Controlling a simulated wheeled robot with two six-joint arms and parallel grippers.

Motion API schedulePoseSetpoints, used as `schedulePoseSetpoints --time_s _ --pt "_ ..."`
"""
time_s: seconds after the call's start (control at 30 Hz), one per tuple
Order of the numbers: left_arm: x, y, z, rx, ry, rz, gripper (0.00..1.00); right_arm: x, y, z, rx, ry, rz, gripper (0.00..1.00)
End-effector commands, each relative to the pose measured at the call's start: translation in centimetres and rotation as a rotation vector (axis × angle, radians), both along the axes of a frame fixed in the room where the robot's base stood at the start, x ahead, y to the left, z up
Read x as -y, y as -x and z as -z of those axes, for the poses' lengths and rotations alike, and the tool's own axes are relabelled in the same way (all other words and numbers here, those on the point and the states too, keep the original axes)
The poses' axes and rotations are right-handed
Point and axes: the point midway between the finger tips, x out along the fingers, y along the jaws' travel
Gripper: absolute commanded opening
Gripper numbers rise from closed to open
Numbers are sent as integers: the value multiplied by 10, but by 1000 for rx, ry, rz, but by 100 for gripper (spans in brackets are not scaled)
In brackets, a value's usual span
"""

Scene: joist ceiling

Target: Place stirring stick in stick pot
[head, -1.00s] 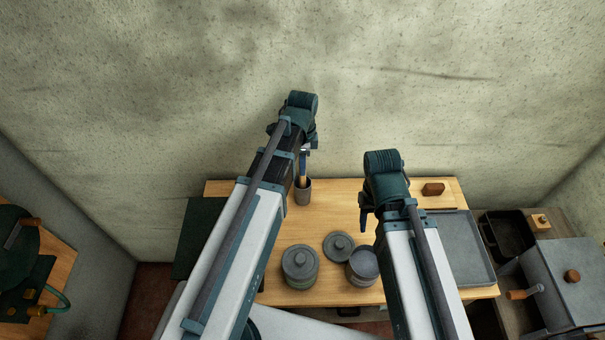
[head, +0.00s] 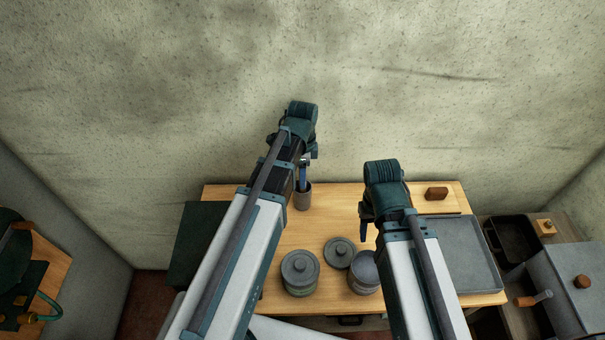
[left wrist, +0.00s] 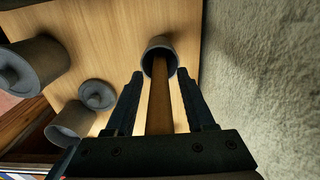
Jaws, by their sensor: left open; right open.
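The stirring stick (left wrist: 159,95) is brown and wooden. In the left wrist view its far end is inside the mouth of the stick pot (left wrist: 159,49), and its near part runs back between my left gripper's fingers (left wrist: 160,76). Those fingers stand apart, one on each side of the stick. In the head view the grey stick pot (head: 303,201) stands upright near the table's back edge, with my left gripper (head: 303,172) just above it; the stick is largely hidden there. My right gripper (head: 364,223) is open and empty, above the table to the right of the pot.
On the wooden table (head: 320,228) stand a lidded grey canister (head: 300,270), an open canister (head: 363,275) and a loose lid (head: 340,252). A grey tray (head: 468,258) and a board with a brown block (head: 437,193) are at the right. The wall (head: 240,140) rises close behind the pot.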

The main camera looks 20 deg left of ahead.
Motion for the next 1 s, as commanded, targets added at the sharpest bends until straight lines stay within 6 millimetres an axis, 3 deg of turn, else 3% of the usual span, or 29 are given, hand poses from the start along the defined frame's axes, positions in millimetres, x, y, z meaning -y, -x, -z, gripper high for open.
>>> schedulePoseSetpoints --time_s 0.37,1.0 --pt "0 0 -15 0 0 0 54 0 0 -15 0 0 0 50" --pt "0 0 -107 0 0 0 54 0 0 -107 0 -3 11 50"
